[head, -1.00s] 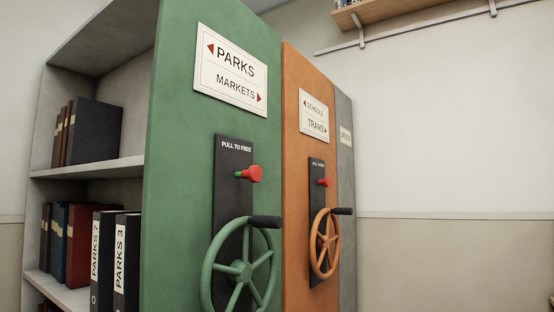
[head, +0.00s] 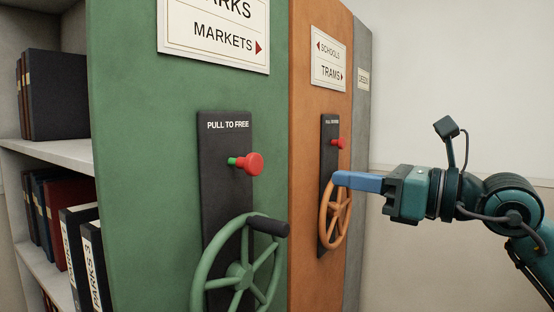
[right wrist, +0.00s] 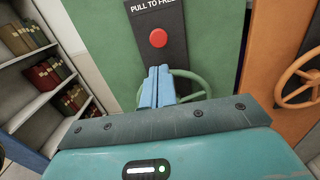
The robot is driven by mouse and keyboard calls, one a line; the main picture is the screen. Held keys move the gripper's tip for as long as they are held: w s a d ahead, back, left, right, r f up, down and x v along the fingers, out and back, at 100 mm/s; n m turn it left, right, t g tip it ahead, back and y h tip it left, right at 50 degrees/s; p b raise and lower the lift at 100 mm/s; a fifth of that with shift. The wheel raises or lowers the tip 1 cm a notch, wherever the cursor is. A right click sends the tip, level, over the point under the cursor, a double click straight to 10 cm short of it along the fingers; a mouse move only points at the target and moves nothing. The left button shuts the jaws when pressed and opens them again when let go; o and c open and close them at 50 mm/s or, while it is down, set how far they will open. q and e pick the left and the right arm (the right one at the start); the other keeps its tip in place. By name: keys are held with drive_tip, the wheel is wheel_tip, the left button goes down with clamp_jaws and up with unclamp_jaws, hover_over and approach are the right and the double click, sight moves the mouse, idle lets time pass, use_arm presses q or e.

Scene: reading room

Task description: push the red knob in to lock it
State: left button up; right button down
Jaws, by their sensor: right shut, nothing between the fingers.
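The red knob (head: 250,164) sticks out of the black plate (head: 224,185) on the green cabinet, under the words PULL TO FREE. A green collar shows between the knob and the plate. In the right wrist view the red knob (right wrist: 158,38) is just above my fingertips, with a gap between them in the picture. My right gripper (head: 340,179) is shut and empty. In the head view it points left, to the right of the knob, and overlaps the orange wheel. Its blue fingers also show closed together in the right wrist view (right wrist: 157,75). My left gripper is not in view.
A green handwheel (head: 240,275) with a black handle (head: 268,225) sits below the knob. The orange cabinet (head: 305,120) beside it has its own red knob (head: 338,143) and orange wheel (head: 336,212). Shelves with binders (head: 82,250) are at the left.

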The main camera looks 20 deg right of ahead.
drive_tip(key=shift+s+a, duration=0.1)
drive_tip(key=p, duration=0.5)
approach(257, 165)
drive_tip(key=x, duration=0.5)
drive_tip(key=shift+w+a, duration=0.2)
drive_tip(key=shift+w, duration=0.1)
drive_tip(key=shift+w+a, duration=0.3)
drive_tip(key=shift+w, duration=0.15)
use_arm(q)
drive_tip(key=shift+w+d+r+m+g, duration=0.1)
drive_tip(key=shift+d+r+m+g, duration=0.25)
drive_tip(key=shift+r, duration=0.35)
use_arm(e)
drive_tip(key=shift+f, duration=0.1)
drive_tip(key=shift+w+a, duration=0.1)
